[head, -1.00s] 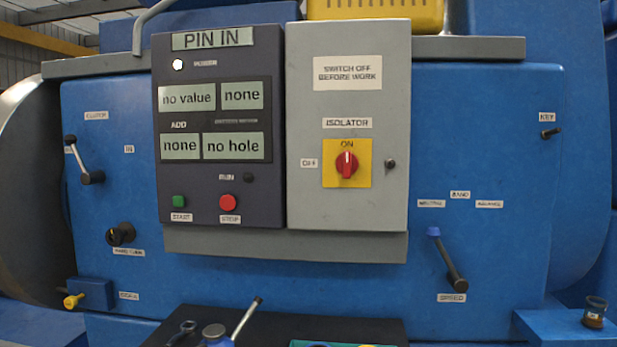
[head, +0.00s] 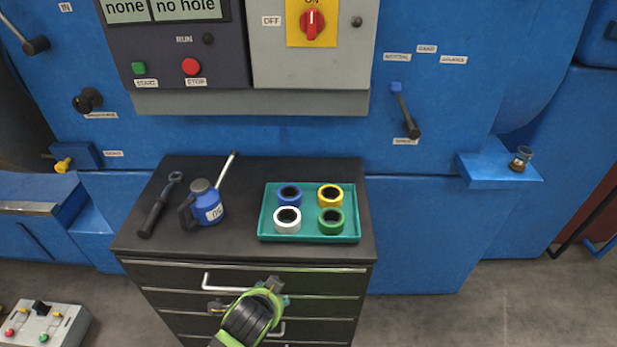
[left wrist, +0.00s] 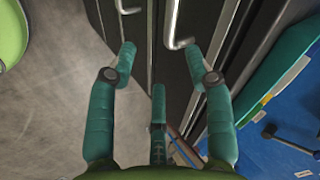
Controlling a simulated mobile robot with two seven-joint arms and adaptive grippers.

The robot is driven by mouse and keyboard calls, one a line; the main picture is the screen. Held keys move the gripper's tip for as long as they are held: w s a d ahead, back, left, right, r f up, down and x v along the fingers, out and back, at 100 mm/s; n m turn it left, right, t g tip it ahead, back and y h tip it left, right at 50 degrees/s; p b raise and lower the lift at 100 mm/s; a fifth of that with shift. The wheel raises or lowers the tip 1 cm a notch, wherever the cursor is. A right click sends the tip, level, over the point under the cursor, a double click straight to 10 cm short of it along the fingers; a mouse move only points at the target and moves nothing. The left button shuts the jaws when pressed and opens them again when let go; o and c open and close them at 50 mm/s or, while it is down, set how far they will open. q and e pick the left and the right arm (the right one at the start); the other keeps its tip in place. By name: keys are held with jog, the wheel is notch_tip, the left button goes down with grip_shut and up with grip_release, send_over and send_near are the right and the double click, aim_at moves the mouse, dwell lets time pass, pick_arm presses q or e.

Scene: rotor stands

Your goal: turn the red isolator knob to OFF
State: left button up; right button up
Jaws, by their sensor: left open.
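The red isolator knob (head: 312,25) sits on a yellow plate (head: 293,36) on the grey panel near the top of the head view. Its pointer stands upright, towards the ON mark, which is partly cut off by the frame edge. The OFF label (head: 271,20) is to its left. My left gripper (head: 274,289) is low in front of the black drawer cabinet, well below the knob and apart from it. In the left wrist view its teal fingers (left wrist: 160,55) are spread open and empty, close to drawer handles. My right gripper is not in view.
The black cabinet (head: 240,250) carries a teal tray (head: 310,238) of coloured rings, a blue oil can (head: 205,203) and a dark-handled tool (head: 155,210). A speed lever (head: 405,112) is right of the panel. A control box (head: 45,325) stands at lower left.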

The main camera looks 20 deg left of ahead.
pick_arm(q)
jog(key=w+r+m+t, duration=0.25)
jog(key=w+r, duration=0.25)
jog(key=r, duration=0.3)
jog(key=m+t+y+p, duration=0.1)
jog(key=m+t+y, duration=0.3)
jog(key=m+t, duration=1.25)
send_near(309, 36)
notch_tip(309, 36, up, 4)
jog(key=m+g, duration=0.4)
jog(key=m, duration=0.1)
jog(key=p+x, duration=0.2)
jog(key=x, duration=0.4)
jog(key=shift+w+r+p, duration=0.1)
jog(key=shift+w+p, duration=0.25)
jog(key=shift+w, duration=0.05)
jog(key=shift+w+a+r, duration=0.1)
jog(key=shift+w, duration=0.35)
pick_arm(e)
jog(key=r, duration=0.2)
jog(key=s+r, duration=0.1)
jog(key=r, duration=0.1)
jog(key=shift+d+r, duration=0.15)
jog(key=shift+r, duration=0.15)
pick_arm(q)
grip_shut()
